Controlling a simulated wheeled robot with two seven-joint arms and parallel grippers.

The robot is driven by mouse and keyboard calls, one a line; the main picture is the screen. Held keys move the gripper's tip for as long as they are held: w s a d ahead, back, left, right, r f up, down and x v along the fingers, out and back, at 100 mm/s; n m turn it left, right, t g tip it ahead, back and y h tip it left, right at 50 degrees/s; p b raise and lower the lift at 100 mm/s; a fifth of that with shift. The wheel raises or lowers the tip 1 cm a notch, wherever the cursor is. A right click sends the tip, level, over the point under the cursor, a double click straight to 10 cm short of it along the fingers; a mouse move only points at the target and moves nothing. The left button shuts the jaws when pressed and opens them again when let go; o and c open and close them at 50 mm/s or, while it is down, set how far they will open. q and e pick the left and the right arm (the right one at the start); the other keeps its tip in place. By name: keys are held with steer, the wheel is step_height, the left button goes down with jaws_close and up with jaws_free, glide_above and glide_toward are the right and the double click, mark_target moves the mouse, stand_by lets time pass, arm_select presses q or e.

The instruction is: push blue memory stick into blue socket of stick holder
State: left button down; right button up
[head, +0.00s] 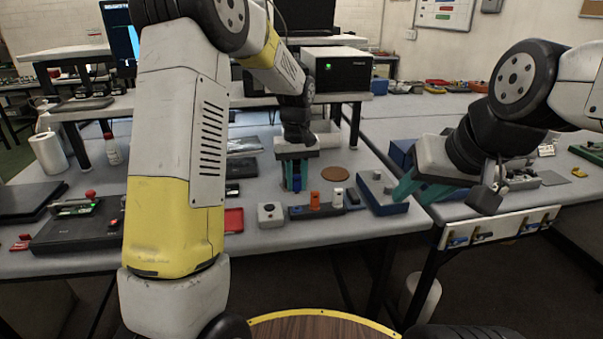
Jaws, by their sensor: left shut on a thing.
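The stick holder (328,212) is a dark low bar near the table's front edge. An orange stick (315,201), a blue-and-white stick (338,199) and a dark stick (353,196) stand at it. My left gripper (294,187) points down over the holder's left end, shut on the blue memory stick (297,183). The stick is upright; whether its lower end touches the blue socket is too small to tell. My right gripper (420,193) has its teal fingers apart, at the right side of the blue tray, and looks empty.
The blue tray (384,208) with small parts stands right of the holder. A grey box with a round button (270,215) and a red item (233,220) lie to the left. A brown disc (335,173) lies behind. My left arm hides part of the table.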

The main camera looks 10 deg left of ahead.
mark_target(297, 191)
arm_select(q)
steer(key=shift+f, duration=2.5)
steer(key=shift+f, duration=0.65)
steer(key=c, duration=1.1)
jaws_free()
steer(key=shift+c, duration=0.2)
steer(key=shift+r, duration=3.95)
steer(key=shift+r, duration=0.1)
